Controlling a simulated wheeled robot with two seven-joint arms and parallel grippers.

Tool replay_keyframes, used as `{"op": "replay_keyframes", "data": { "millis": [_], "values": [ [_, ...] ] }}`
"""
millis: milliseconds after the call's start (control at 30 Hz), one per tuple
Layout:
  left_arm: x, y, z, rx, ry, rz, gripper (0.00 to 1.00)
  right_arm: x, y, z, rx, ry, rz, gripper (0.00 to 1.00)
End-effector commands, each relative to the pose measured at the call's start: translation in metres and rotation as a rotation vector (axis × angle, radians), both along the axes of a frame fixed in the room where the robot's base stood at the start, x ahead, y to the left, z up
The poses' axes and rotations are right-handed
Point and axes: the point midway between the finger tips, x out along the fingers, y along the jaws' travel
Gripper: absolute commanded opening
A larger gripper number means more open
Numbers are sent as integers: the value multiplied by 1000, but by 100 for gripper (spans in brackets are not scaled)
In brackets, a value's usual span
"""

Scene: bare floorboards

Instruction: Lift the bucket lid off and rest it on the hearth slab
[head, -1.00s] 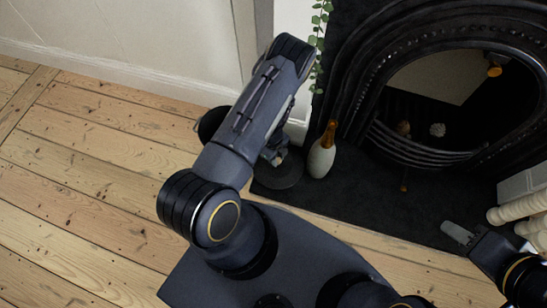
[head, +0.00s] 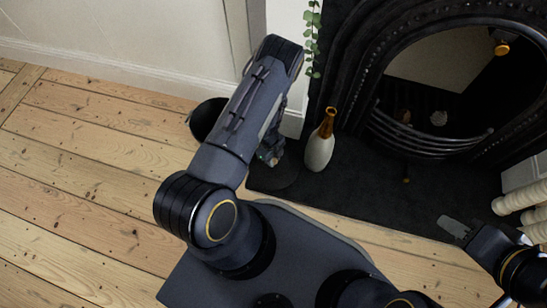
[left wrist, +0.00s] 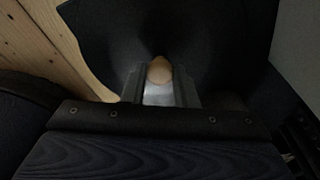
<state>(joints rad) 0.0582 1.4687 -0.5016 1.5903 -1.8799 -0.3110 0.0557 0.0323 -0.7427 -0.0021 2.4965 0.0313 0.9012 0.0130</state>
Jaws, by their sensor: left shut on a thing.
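The bucket lid (head: 278,177) is a dark disc at the left end of the black hearth slab (head: 365,205). It is low over or on the slab; I cannot tell whether it touches. My left gripper (head: 270,158) is above it, partly hidden by my arm.
A white bottle with an amber neck (head: 320,145) stands on the slab just right of the lid. The black fireplace (head: 365,115) rises behind. Pale rolls (head: 520,200) lie at the far right. A trailing plant (head: 311,35) hangs by the wall. The slab's middle is clear.

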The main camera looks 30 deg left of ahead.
Motion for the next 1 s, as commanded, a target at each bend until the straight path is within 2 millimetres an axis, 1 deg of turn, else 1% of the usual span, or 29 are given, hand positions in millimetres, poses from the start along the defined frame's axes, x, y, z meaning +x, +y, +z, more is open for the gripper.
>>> {"op": "replay_keyframes", "data": {
  "millis": [233, 767, 800, 900, 1000],
  "values": [
    [0, 0, -1, 0, 0, 0, 0, 0, 0, -1, 0, 0, 0, 36],
    [0, 0, -12, 0, 0, 1, 0, 0, 0, -10, 0, 0, 0, 36],
    [0, 0, -12, 0, -1, 1, 27, 0, 0, -10, 0, 0, 0, 36],
    [0, 0, -11, 0, 0, 1, 40, 0, 0, -9, 0, 0, 0, 36],
    [0, 0, -11, 0, 0, 1, 51, 0, 0, -9, 0, 0, 0, 36]
  ]
}}
